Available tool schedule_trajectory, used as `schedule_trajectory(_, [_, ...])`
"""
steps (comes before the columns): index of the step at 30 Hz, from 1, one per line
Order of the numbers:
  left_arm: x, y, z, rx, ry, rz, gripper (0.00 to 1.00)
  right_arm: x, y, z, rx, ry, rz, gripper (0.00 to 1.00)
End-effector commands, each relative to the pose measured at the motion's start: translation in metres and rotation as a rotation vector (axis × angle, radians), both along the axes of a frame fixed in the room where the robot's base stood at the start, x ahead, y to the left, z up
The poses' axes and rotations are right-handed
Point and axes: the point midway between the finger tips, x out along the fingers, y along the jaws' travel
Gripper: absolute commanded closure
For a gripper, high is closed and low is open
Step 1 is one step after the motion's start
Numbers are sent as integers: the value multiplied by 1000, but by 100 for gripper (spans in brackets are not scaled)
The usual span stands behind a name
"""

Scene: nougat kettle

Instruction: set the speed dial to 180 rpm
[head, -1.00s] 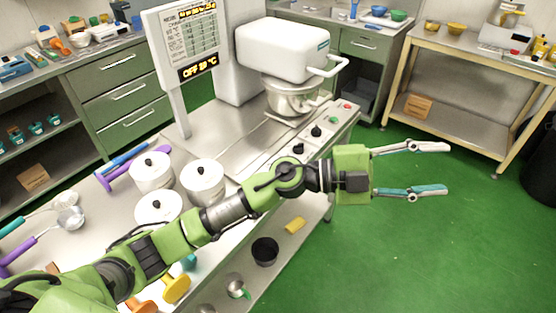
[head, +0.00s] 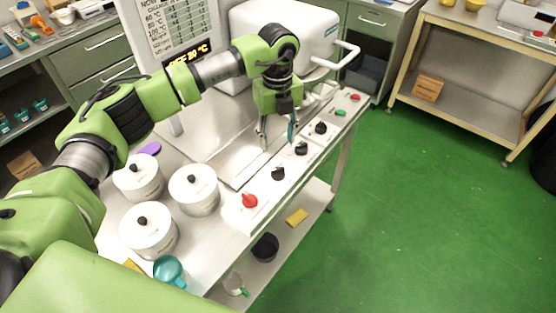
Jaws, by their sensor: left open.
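The control strip along the front edge of the steel worktop carries three black knobs: a near one (head: 278,173), a middle one (head: 301,148) and a far one (head: 320,128). Their markings are too small to read, so I cannot tell which is the speed dial or where it points. My left gripper (head: 279,143) points down, open and empty, just left of the middle knob in the picture; I cannot tell whether it touches anything. The white kettle machine (head: 318,38) stands behind my arm, its bowl mostly hidden. My right gripper is out of view.
A red knob (head: 249,200) sits at the strip's near end, a green button (head: 340,112) and red button (head: 355,97) at its far end. Three white lidded pots (head: 195,192) stand left. A partly covered display (head: 190,57) shows a temperature. Green floor at right is clear.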

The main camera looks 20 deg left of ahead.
Motion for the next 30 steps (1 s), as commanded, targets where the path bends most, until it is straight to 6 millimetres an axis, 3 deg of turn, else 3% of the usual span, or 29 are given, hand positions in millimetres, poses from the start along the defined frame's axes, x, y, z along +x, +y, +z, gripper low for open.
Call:
schedule_trajectory(3, [-2, 0, -21, 0, 6, -1, 55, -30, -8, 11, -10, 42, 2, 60])
schedule_trajectory(7, [-2, -1, -50, -1, 6, -1, 55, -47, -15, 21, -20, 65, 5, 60])
schedule_trajectory(11, [-2, -1, -77, -2, 4, -2, 55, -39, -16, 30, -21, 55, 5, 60])
schedule_trajectory(18, [-1, -1, -111, -3, 2, -3, 55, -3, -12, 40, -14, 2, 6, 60])
schedule_trajectory(30, [0, -1, -120, -4, 0, -4, 55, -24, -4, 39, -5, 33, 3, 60])
